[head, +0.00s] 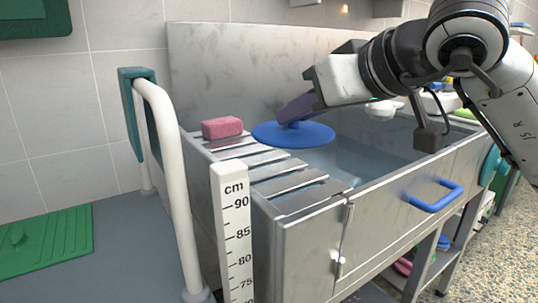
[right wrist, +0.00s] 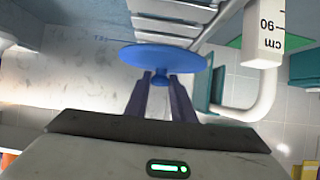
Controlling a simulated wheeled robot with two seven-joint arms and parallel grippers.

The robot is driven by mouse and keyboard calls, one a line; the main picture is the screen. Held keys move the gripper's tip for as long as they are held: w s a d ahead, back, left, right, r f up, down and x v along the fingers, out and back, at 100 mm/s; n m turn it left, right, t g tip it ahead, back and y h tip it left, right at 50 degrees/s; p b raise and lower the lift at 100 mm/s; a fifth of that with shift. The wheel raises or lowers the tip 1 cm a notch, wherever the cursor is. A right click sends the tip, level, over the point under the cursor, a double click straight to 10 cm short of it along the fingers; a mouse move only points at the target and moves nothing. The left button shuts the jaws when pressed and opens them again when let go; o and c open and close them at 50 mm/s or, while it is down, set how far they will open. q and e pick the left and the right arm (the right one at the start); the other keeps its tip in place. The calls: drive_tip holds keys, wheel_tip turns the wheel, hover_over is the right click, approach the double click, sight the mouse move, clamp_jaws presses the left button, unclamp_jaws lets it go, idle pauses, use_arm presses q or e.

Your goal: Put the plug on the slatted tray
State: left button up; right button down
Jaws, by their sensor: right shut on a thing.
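The plug (head: 293,135) is a flat blue disc with a small knob on top. My right gripper (head: 290,113) is shut on its knob, and the disc hangs below the fingers. In the head view it appears over the inner edge of the slatted tray (head: 290,184), partly over the basin; its exact height is unclear. The right wrist view shows the plug (right wrist: 165,57) at the tips of my dark fingers (right wrist: 162,80), with the metal slats (right wrist: 170,28) beyond it. My left gripper is not in view.
A pink sponge-like block (head: 222,127) lies on the far left slats. A white cm ruler post (head: 235,220) and a white rail (head: 170,170) stand at the left. The steel tub (head: 370,160) has a blue handle (head: 435,196) in front. The nearer slats are clear.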

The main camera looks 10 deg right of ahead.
sight(307, 133)
drive_tip(key=f, duration=0.2)
drive_tip(key=f+b, duration=0.1)
drive_tip(key=shift+s+f, duration=0.2)
drive_tip(key=shift+f, duration=0.15)
wheel_tip(307, 133, down, 4)
drive_tip(key=shift+f+b, duration=0.2)
drive_tip(key=shift+b, duration=0.6)
drive_tip(key=shift+f, duration=0.1)
drive_tip(key=c, duration=1.5)
unclamp_jaws()
use_arm(q)
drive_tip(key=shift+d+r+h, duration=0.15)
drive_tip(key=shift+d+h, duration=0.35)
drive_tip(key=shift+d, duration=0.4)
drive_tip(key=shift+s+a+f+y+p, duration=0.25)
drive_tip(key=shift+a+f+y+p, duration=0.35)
drive_tip(key=shift+p, duration=0.65)
use_arm(e)
drive_tip(key=v, duration=1.2)
drive_tip(key=shift+s, duration=0.1)
